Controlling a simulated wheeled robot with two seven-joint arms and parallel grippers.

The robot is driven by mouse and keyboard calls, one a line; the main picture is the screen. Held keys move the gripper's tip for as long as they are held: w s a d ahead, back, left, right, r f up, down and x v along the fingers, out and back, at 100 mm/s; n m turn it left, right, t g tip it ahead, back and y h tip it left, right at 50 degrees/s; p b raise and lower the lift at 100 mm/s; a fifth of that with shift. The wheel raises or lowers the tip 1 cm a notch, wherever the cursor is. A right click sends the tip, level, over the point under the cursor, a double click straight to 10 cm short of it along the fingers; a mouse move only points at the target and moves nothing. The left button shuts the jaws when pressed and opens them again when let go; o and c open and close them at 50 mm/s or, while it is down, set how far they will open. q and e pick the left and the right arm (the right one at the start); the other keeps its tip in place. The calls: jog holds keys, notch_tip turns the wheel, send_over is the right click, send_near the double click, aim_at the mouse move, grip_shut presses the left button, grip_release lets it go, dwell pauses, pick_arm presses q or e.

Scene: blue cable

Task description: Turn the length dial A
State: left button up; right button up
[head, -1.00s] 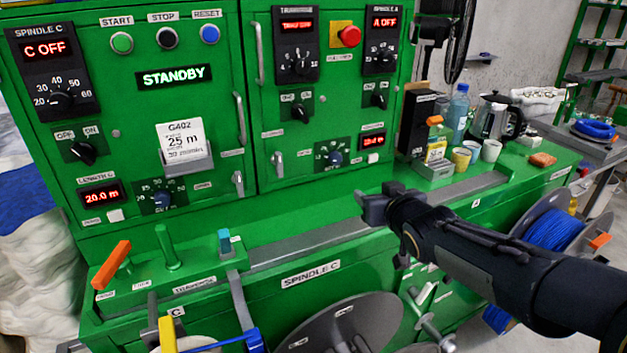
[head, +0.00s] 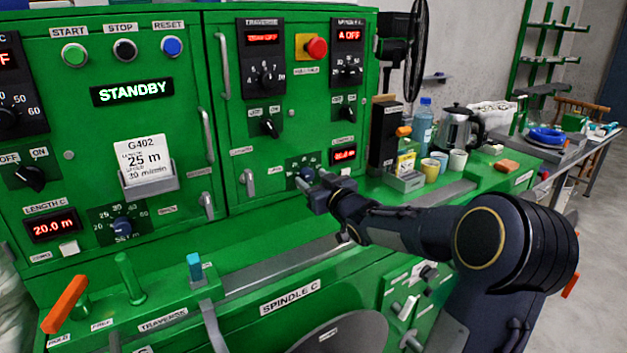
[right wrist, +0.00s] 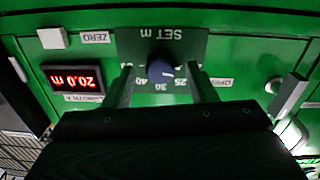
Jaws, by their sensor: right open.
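Length dial A is a small dark blue knob (head: 306,174) on a dark plate marked SET m, on the right part of the green panel. It also shows upside down in the right wrist view (right wrist: 161,71). Its red display (head: 344,155) reads 20.0 m in the right wrist view (right wrist: 76,77). My right gripper (head: 322,181) is open, close in front of the dial. In the right wrist view one finger (right wrist: 161,82) shows on each side of the knob; whether they touch it I cannot tell. My left gripper is out of view.
A similar length dial C (head: 122,226) sits lower left, with its own display (head: 55,225). Grey door handles (head: 248,183) stick out near my right gripper. A kettle (head: 459,128), cups (head: 440,160) and a bottle (head: 424,122) stand on the ledge to the right.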

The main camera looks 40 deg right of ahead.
jog(key=shift+w, duration=0.1)
jog(key=c, duration=1)
jog(key=shift+o, duration=0.2)
jog(key=shift+r+m+p, duration=0.15)
jog(key=shift+m+p, duration=1.55)
jog(key=shift+m, duration=0.1)
jog(key=shift+m+p, duration=1.25)
jog(key=shift+m, duration=0.65)
jog(key=o, duration=1)
jog(key=shift+c, duration=0.2)
